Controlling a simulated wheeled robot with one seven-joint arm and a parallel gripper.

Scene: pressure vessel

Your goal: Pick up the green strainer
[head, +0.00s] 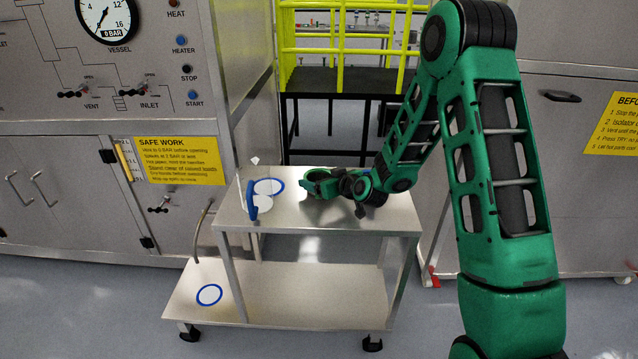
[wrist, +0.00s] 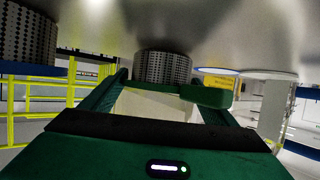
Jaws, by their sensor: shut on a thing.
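In the wrist view, a perforated metal cylinder (wrist: 163,67) with a green rim (wrist: 205,95) shows at the end of my gripper (wrist: 160,88). The gripper hides part of the strainer. I cannot tell whether it touches the trolley top.
The trolley top (head: 290,215) also holds a blue object (head: 251,201) and a white disc with a blue ring (head: 270,186). The wrist view shows another perforated cylinder (wrist: 28,32) with a blue rim. A similar ring (head: 209,294) marks the lower shelf. A yellow railing (head: 345,50) stands behind.

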